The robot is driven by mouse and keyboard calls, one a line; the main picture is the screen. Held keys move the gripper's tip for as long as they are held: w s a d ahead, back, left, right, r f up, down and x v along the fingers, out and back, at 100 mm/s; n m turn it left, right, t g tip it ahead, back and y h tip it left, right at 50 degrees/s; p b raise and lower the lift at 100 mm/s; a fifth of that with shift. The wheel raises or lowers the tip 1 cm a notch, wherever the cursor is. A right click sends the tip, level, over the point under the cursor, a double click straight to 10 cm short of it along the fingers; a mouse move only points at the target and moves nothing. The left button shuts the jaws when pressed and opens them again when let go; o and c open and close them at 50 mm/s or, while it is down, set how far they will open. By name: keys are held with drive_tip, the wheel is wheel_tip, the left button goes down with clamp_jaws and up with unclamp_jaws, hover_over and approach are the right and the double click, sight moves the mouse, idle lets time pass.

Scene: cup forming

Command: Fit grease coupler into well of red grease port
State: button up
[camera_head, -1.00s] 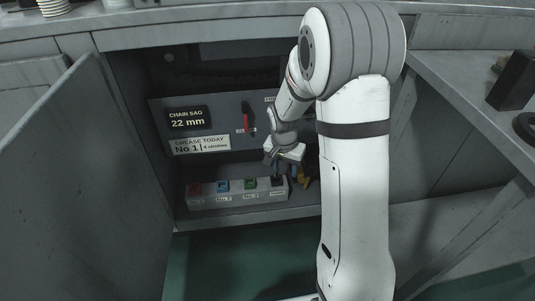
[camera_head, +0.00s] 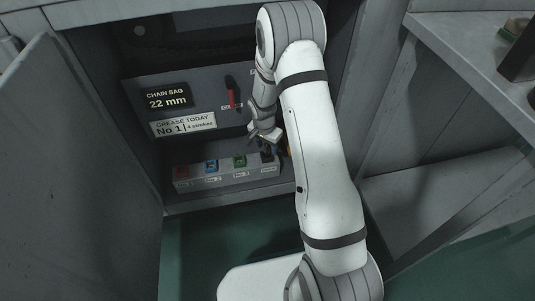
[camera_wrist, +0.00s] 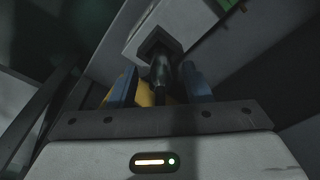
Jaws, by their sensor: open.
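The red grease port (camera_head: 181,173) is at the left end of a grey block on the cabinet's lower shelf. The dark grease coupler (camera_wrist: 161,72) stands in a dark square seat (camera_wrist: 158,42) at the block's right end. My gripper (camera_wrist: 160,82) is open, with one blue finger on each side of the coupler. A firm touch cannot be seen. In the head view my gripper (camera_head: 268,146) is over the right end of the block and partly hides the coupler.
Blue (camera_head: 211,166) and green (camera_head: 239,160) ports sit between the red port and the coupler. A panel behind carries a red lever (camera_head: 231,92) and a "Grease today No 1, 4 strokes" sign (camera_head: 184,124). An open cabinet door (camera_head: 75,150) stands at left.

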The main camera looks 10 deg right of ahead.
wheel_tip(320, 180, down, 2)
drive_tip(key=shift+f, duration=0.1)
drive_tip(key=shift+c, duration=0.6)
clamp_jaws()
